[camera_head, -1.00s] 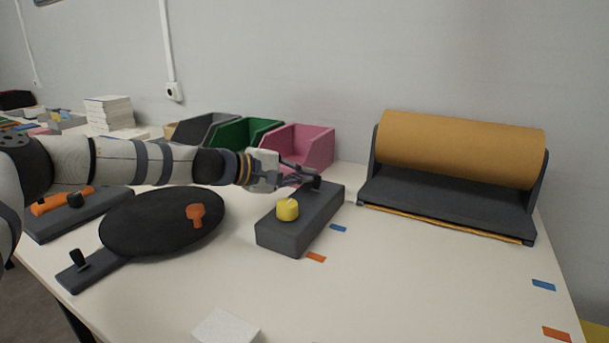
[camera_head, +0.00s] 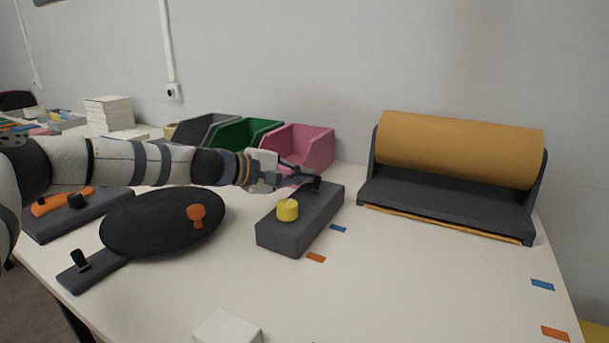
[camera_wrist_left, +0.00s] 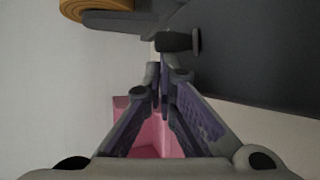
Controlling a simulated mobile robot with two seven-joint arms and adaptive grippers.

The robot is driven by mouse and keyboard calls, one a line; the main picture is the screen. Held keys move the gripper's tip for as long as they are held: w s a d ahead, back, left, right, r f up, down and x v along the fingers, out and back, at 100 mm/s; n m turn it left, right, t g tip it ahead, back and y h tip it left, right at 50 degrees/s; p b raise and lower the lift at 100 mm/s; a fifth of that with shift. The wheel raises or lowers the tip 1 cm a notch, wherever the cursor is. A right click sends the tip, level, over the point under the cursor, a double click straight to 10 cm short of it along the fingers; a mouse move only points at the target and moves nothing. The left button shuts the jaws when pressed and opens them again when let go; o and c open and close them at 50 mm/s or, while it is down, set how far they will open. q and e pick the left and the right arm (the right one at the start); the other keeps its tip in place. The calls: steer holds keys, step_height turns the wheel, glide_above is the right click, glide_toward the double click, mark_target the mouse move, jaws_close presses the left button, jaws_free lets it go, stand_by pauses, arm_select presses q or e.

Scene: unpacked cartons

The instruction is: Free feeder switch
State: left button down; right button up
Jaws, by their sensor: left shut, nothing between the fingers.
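A dark grey feeder box (camera_head: 290,234) lies on the white table with a round yellow knob (camera_head: 288,210) on its near end. A small black switch (camera_head: 317,185) stands at its far end. In the left wrist view the switch (camera_wrist_left: 178,41) sticks out sideways from the dark box (camera_wrist_left: 250,50), just beyond my fingertips. My left gripper (camera_head: 308,179) is shut and empty, its fingertips (camera_wrist_left: 163,77) close beside the switch. I cannot tell whether they touch it. My right gripper is not in view.
A black round plate (camera_head: 150,222) with an orange knob lies left of the box, below my left arm. Green and pink bins (camera_head: 308,147) stand behind the gripper. A brown paper roll (camera_head: 460,150) on a dark stand is at right. The table's front right is mostly clear.

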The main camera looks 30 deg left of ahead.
arm_select(q)
steer(key=shift+s+r, duration=0.15)
steer(key=shift+s, duration=0.4)
stand_by(0.4)
steer(key=v, duration=0.7)
steer(key=shift+s, duration=0.2)
steer(key=shift+a, duration=0.1)
